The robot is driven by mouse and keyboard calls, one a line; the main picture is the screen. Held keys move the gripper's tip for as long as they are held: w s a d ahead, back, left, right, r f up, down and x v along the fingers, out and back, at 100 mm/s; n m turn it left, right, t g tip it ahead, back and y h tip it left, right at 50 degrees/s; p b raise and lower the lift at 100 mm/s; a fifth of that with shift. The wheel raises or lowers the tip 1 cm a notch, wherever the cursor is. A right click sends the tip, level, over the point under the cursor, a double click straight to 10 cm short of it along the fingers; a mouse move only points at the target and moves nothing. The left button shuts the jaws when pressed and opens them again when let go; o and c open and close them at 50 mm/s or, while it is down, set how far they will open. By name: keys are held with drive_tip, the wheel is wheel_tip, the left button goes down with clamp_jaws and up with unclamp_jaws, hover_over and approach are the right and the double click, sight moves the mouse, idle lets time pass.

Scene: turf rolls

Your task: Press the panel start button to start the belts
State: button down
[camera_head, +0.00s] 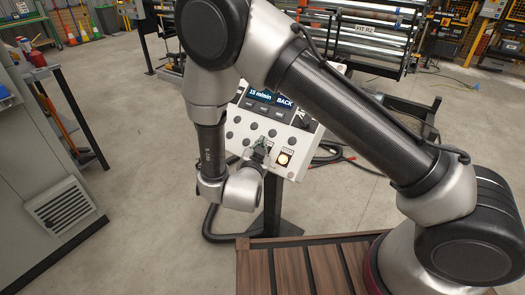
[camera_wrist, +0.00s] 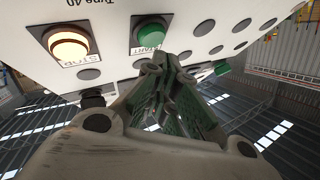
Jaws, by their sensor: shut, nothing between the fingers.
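The control panel (camera_head: 243,128) is a white box on a dark post with a display reading "15 m/min" and "BACK". In the wrist view the picture is upside down. There the green start button (camera_wrist: 151,31), on a plate marked START, is unlit. My gripper (camera_wrist: 172,68) is shut and empty, its tips just beside and below that button in the picture; I cannot tell whether they touch the panel. In the head view my gripper (camera_head: 261,152) is in front of the panel and hides the start button.
The stop button (camera_wrist: 68,46) glows orange beside the start button; it also shows lit in the head view (camera_head: 283,158). A grey cabinet (camera_head: 40,150) stands left, a roller rack (camera_head: 370,35) behind. Open floor lies between.

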drive_tip(key=shift+w+d+f, duration=0.1)
drive_tip(key=shift+w+d+f, duration=0.1)
drive_tip(key=shift+w+f, duration=0.05)
drive_tip(key=shift+f, duration=0.1)
drive_tip(key=shift+w+d+f, duration=0.15)
drive_tip(key=shift+w+f, duration=0.05)
drive_tip(key=shift+f, duration=0.1)
idle(1.0)
drive_tip(key=shift+s+r, duration=0.1)
drive_tip(key=shift+s+a+r, duration=0.35)
drive_tip(key=shift+r, duration=0.2)
drive_tip(key=shift+s+a+r, duration=0.35)
drive_tip(key=shift+s+r, duration=0.05)
drive_tip(key=shift+r, duration=0.25)
drive_tip(key=shift+s+a+r, duration=0.3)
drive_tip(key=shift+s+r, duration=0.15)
drive_tip(key=shift+r, duration=0.2)
drive_tip(key=shift+s+a+r, duration=0.35)
drive_tip(key=shift+s+r, duration=0.05)
drive_tip(key=shift+r, duration=0.25)
